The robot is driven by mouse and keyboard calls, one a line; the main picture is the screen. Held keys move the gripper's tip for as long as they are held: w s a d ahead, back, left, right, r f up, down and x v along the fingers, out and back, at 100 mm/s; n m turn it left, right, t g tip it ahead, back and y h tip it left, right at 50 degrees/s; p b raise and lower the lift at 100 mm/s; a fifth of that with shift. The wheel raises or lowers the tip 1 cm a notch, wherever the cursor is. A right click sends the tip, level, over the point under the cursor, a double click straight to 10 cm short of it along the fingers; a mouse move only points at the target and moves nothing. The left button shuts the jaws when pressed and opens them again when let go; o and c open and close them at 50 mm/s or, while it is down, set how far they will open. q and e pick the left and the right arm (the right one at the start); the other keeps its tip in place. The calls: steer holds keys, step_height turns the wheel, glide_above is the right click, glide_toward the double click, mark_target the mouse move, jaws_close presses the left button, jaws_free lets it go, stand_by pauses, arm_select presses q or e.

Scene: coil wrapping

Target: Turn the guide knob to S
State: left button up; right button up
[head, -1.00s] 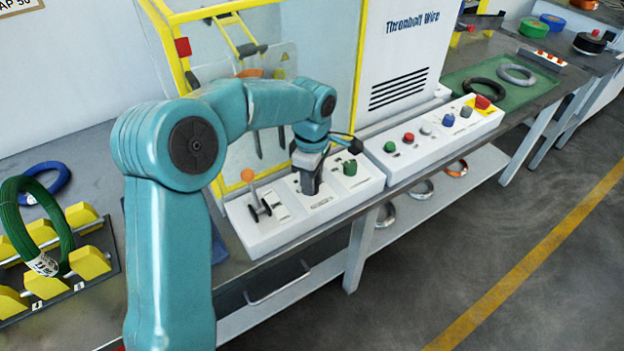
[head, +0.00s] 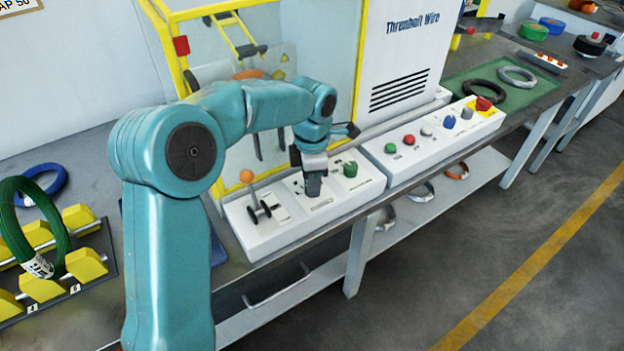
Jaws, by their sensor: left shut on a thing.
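My left arm reaches over the white control box (head: 262,238) in front of the caged machine. My left gripper (head: 313,190) points down at the middle panel of this box and is shut on the guide knob, which the jaws hide almost wholly. I cannot read the knob's pointer or the letters around it. A green knob (head: 350,169) sits just right of the gripper on the same box, apart from it. My right gripper is not in view.
An orange-tipped lever (head: 247,177) stands left of the gripper. A second white box (head: 430,143) with several coloured buttons and a red stop button (head: 483,104) lies to the right. A green coil (head: 38,225) rests on a yellow rack at left.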

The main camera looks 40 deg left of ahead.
arm_select(q)
steer(key=shift+r, duration=0.15)
steer(key=o, duration=1)
steer(key=shift+o, duration=0.2)
step_height(320, 180, up, 16)
steer(key=p, duration=0.3)
steer(key=shift+s, duration=0.15)
